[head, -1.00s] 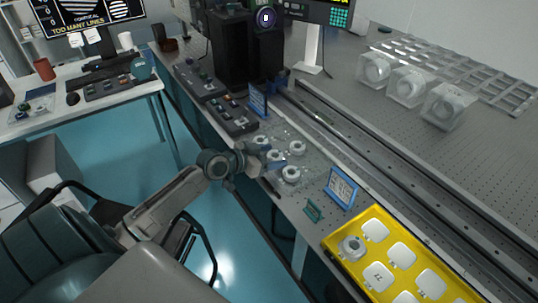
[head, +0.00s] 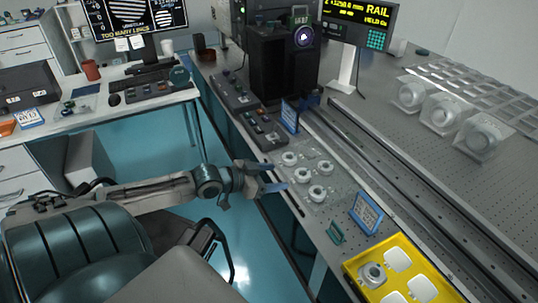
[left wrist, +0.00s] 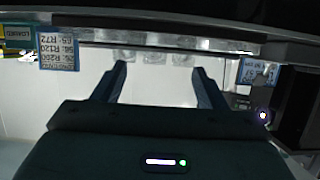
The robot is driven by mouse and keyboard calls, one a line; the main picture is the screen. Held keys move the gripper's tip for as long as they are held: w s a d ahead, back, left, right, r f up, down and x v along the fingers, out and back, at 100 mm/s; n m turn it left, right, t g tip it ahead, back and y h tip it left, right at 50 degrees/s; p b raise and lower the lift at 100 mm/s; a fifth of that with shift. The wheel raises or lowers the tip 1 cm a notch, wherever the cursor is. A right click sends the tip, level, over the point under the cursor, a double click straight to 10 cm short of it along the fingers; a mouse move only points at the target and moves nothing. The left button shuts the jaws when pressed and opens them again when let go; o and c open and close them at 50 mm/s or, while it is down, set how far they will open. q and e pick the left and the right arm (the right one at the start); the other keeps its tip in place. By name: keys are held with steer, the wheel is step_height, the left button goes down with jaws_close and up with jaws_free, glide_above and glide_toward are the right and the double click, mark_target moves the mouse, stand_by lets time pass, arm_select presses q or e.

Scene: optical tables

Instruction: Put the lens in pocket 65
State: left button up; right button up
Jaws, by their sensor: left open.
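Several round lenses in pale ring mounts, one of them a lens (head: 317,193), sit on a clear plate at the table's near edge. My left gripper (head: 279,177) is open and empty at the left edge of this plate, its fingers pointing at the rings. In the left wrist view, its two fingers (left wrist: 160,72) stand apart with nothing between them. A yellow tray (head: 352,266) with white pockets is at the bottom right, partly cut off. Its nearest corner pocket holds a ringed piece (head: 372,274). No pocket number is readable. My right gripper is not in view.
A blue-framed sign (head: 366,212) and a small green sign (head: 335,232) stand between plate and tray. Another blue sign (head: 290,116) stands behind the plate. A long dark rail (head: 400,178) runs beyond. Clear boxed optics (head: 440,110) stand farther right. Blue floor lies left.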

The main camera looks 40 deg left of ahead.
mark_target(302, 173)
arm_select(q)
steer(key=shift+o, duration=0.4)
steer(key=shift+s+a+r+p, duration=0.1)
steer(key=shift+s+r+p, duration=0.2)
steer(key=shift+s, duration=0.15)
steer(key=x, duration=0.4)
steer(key=shift+w+a+f+b, duration=0.1)
steer(key=shift+w+f+b, duration=0.1)
steer(key=shift+b, duration=0.1)
steer(key=shift+w+d+f, duration=0.2)
steer(key=shift+w+d, duration=0.1)
steer(key=shift+w, duration=0.25)
steer(key=shift+w+d+f, duration=0.1)
steer(key=shift+w+d, duration=0.05)
steer(key=shift+w, duration=0.35)
steer(key=shift+p+x, duration=0.4)
steer(key=shift+x, duration=1.7)
steer(key=shift+s, duration=0.1)
steer(key=c, duration=1.1)
steer(key=shift+c, duration=0.2)
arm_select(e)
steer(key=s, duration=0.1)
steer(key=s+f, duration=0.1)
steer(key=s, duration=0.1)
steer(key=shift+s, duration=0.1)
